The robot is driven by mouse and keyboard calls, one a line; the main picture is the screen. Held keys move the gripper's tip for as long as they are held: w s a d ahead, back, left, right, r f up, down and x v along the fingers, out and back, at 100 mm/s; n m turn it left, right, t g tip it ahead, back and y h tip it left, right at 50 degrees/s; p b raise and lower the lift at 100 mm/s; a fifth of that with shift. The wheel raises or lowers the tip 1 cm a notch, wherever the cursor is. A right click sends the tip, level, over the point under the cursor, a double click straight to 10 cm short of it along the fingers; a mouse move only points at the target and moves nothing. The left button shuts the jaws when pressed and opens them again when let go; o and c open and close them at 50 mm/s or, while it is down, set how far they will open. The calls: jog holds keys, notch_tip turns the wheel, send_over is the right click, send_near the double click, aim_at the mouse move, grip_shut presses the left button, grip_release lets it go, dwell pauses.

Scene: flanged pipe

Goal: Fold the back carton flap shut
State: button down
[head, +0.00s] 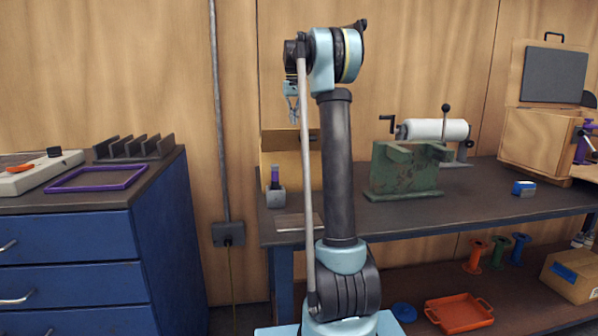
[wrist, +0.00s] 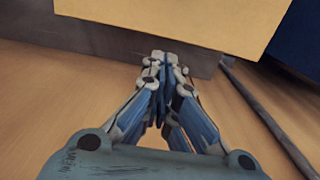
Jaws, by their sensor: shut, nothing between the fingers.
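A tan carton (head: 292,176) stands on the workbench, partly hidden behind my arm. A darker brown strip (head: 275,142) runs along its top; I cannot tell for sure whether this is the back flap or the inside. My gripper (head: 293,120) hangs above the carton in the head view, apart from it as far as I can see. In the wrist view my gripper (wrist: 165,58) has its fingers together with nothing between them. A flat tan panel (wrist: 190,18), likely part of the carton, lies beyond the fingertips.
A blue cabinet (head: 75,250) stands left. A wall conduit (head: 220,100) also shows in the wrist view (wrist: 265,120).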

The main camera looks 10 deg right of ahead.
notch_tip(320, 180, up, 8)
jog(key=shift+r, duration=0.2)
dwell(1.0)
jog(key=shift+s, duration=0.15)
